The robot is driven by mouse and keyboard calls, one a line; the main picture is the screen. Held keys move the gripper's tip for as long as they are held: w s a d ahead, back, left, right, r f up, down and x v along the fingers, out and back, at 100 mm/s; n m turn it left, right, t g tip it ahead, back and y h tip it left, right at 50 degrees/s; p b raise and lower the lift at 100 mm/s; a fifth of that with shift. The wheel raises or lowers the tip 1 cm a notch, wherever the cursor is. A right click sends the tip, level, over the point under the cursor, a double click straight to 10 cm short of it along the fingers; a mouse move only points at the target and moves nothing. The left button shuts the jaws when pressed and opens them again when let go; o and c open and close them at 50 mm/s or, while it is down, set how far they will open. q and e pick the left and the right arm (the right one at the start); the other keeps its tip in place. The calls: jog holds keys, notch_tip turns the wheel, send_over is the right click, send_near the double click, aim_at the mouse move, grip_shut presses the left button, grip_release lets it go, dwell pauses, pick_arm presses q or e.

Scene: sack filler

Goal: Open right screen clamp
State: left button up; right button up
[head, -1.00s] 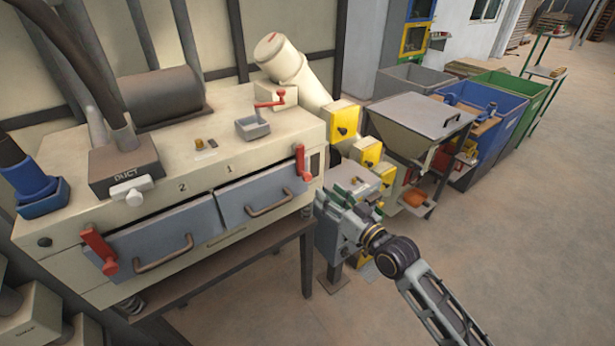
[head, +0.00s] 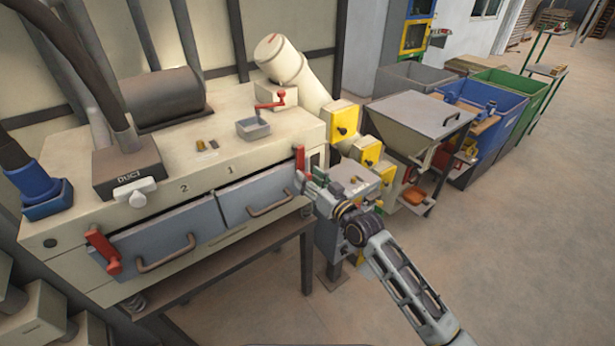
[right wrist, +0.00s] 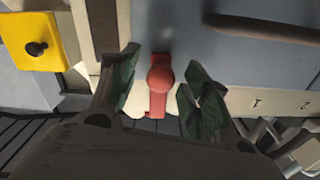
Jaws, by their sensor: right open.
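The right screen clamp is a red lever (head: 300,160) at the right end of the machine's front, beside the grey drawer marked 1 (head: 258,197). It points upright in the head view. My right gripper (head: 305,181) is at the lower part of this lever. In the right wrist view the red clamp (right wrist: 159,85) lies between the two open green-padded fingers (right wrist: 158,100), with a gap on each side. The left clamp, also red (head: 103,250), is at the far left of the front. My left gripper is not in view.
The cream machine (head: 240,160) carries a duct block (head: 127,170) and a small grey tray (head: 253,129). A yellow switch box (head: 343,119) and a hopper (head: 420,115) stand to the right. The floor at the right front is clear.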

jog(key=shift+w+a, duration=0.4)
jog(key=shift+w, duration=0.05)
jog(key=shift+c, duration=0.4)
grip_shut()
